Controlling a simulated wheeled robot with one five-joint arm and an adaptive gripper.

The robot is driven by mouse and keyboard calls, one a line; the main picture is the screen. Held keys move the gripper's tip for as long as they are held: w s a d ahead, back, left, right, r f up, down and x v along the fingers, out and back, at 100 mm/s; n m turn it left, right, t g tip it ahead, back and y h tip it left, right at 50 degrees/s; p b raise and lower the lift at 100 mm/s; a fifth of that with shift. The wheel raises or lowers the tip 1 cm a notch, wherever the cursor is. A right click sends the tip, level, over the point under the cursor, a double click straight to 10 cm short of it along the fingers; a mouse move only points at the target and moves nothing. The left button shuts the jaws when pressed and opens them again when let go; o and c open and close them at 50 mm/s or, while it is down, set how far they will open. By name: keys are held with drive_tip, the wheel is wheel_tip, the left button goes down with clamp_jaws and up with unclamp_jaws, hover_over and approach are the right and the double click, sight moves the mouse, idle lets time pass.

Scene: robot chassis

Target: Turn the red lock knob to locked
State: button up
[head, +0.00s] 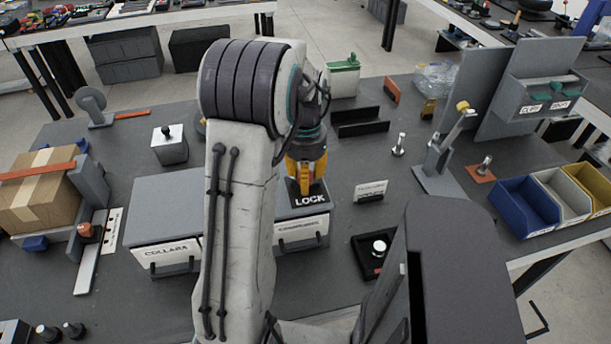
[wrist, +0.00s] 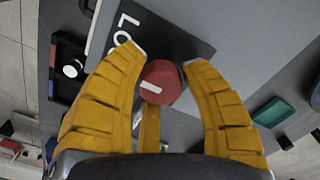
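The red lock knob (wrist: 164,76) is a faceted red piece with a white mark on it, seen in the wrist view. It stands on a black plate (wrist: 170,35) lettered LOCK, also readable in the head view (head: 309,199). My gripper (wrist: 166,62) has yellow fingers, spread on both sides of the knob, with another finger below it in the picture. Narrow gaps seem to show between fingers and knob; firm contact is not visible.
The plate is on top of a grey drawer cabinet (head: 165,200), partly hidden by my arm. Blue, white and yellow bins (head: 525,205) stand at the far right.

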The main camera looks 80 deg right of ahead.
drive_tip(key=o, duration=0.4)
drive_tip(key=shift+d+r, duration=0.1)
drive_tip(key=shift+r, duration=0.05)
wheel_tip(320, 180, up, 12)
idle(0.6)
idle(0.7)
